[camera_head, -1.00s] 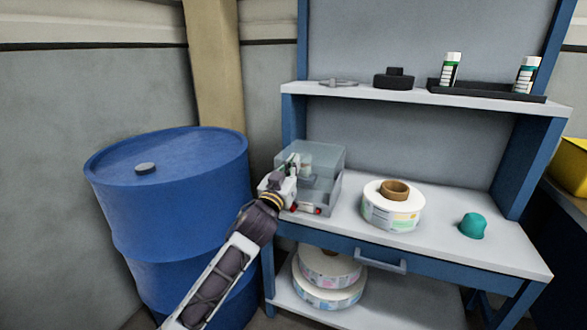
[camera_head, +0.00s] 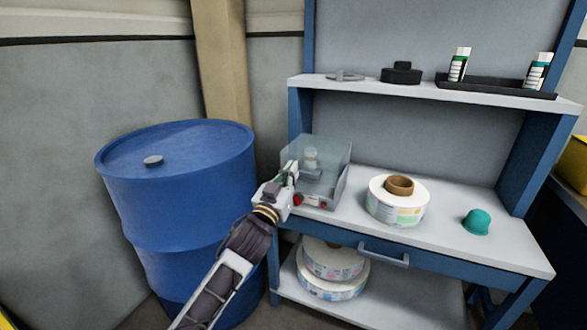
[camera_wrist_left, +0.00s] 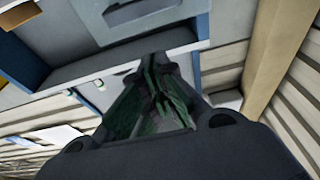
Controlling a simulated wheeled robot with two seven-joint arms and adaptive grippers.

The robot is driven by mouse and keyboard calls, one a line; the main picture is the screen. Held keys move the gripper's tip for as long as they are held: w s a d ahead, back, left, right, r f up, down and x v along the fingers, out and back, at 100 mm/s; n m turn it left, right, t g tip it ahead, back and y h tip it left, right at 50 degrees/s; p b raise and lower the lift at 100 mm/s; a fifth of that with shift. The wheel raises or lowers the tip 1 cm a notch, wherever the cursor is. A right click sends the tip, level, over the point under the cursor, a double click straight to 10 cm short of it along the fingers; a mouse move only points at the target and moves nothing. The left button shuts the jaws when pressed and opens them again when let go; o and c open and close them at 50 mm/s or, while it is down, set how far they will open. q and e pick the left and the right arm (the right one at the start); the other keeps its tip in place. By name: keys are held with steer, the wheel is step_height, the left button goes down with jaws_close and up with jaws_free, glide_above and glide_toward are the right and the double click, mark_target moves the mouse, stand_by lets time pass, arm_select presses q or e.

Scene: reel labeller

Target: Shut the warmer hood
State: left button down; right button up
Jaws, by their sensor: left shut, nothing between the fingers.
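The warmer hood (camera_head: 335,152) is a clear, bluish box cover on the left end of the workbench. It appears to sit down over the warmer's grey base (camera_head: 317,203), which has red parts on its front. A small pale object (camera_head: 311,158) shows through the hood. My left gripper (camera_head: 293,168) is shut and empty at the hood's front left corner, overlapping it in the head view; I cannot tell whether they touch. Its closed fingers (camera_wrist_left: 158,68) also show in the left wrist view. My right gripper is not in view.
A blue drum (camera_head: 180,190) stands left of the bench. A label reel (camera_head: 398,208) and a teal cap-like object (camera_head: 477,222) are on the benchtop (camera_head: 440,222). A shelf (camera_head: 420,92) with bottles runs above. More reels (camera_head: 332,280) lie below.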

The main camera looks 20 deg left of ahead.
arm_select(q)
steer(key=shift+v, duration=1.95)
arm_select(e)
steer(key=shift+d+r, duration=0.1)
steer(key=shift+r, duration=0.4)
arm_select(q)
steer(key=shift+f, duration=0.2)
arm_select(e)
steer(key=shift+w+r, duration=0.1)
arm_select(q)
steer(key=shift+a+f, duration=0.1)
